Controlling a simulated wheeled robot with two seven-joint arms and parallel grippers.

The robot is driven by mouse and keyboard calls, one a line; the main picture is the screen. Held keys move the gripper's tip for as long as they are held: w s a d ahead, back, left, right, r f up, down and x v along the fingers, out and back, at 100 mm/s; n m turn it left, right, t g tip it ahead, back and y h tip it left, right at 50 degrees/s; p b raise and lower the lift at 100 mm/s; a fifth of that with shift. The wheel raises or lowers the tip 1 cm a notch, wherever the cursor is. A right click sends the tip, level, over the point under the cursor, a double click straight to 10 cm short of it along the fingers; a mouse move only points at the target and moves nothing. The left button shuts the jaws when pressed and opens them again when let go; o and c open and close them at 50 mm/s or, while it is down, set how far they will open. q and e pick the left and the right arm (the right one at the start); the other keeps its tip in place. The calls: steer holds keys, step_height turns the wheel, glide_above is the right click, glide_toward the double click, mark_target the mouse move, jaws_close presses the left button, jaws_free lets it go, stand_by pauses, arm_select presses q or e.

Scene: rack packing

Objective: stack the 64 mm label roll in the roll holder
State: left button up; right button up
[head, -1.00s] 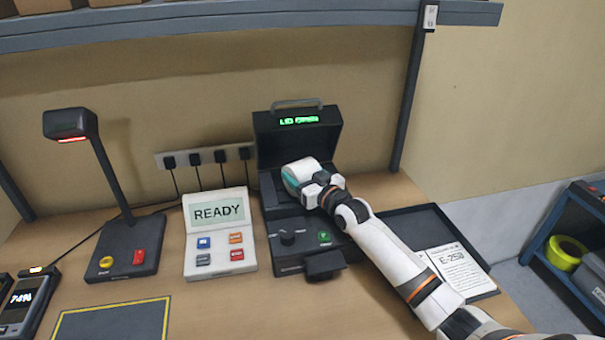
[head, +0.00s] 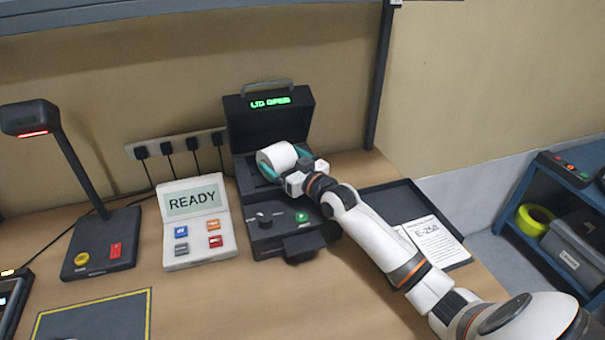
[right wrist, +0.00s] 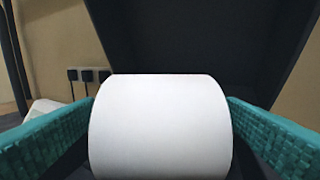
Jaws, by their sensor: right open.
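The white label roll (head: 277,157) sits in the roll bay of the black label printer (head: 262,233), whose lid (head: 266,121) stands open behind it. The roll lies on its side and fills the middle of the right wrist view (right wrist: 160,128). My right gripper (head: 280,167) is open, with its teal fingers on either side of the roll. The holder under the roll is hidden.
A panel reading READY (head: 194,205) stands left of the printer. A scanner lamp (head: 70,190) is farther left. A dark tray (head: 405,195) with a paper sheet lies to the right, under my right arm. A yellow-edged mat (head: 95,318) is at front left.

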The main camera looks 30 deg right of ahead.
steer(key=s, duration=0.3)
steer(key=s+d, duration=0.1)
steer(key=s, duration=0.1)
steer(key=s+b, duration=0.1)
steer(key=s, duration=0.2)
steer(key=shift+s+d+r, duration=0.1)
steer(key=shift+s+d, duration=0.05)
steer(key=shift+s, duration=0.2)
